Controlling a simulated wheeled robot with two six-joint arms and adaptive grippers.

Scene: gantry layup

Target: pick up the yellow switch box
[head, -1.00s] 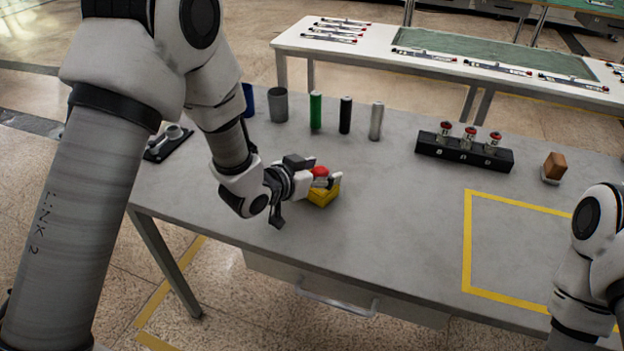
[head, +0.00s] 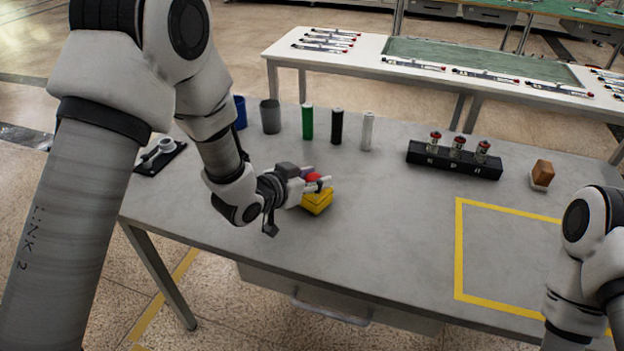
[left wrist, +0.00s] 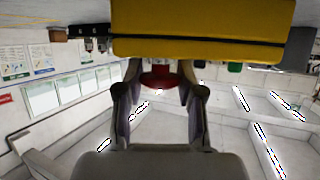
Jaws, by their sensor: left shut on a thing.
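The yellow switch box (head: 317,203) with its red button (head: 313,177) is at the left part of the grey table. My left gripper (head: 318,184) comes in from the left at the top of the box, shut with its fingers on either side of the red button. In the left wrist view the yellow box (left wrist: 200,25) spans the top, and the red button (left wrist: 158,77) sits between the fingertips. I cannot tell whether the box's underside touches the table. My right arm shows at the right edge; its gripper is out of view.
Behind the box stand a blue cup (head: 240,112), a grey cup (head: 270,117), and green (head: 307,122), black (head: 337,127) and silver (head: 367,131) cylinders. A black rack (head: 454,161) and a brown block (head: 542,173) are to the right. The yellow-taped square (head: 510,250) is empty.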

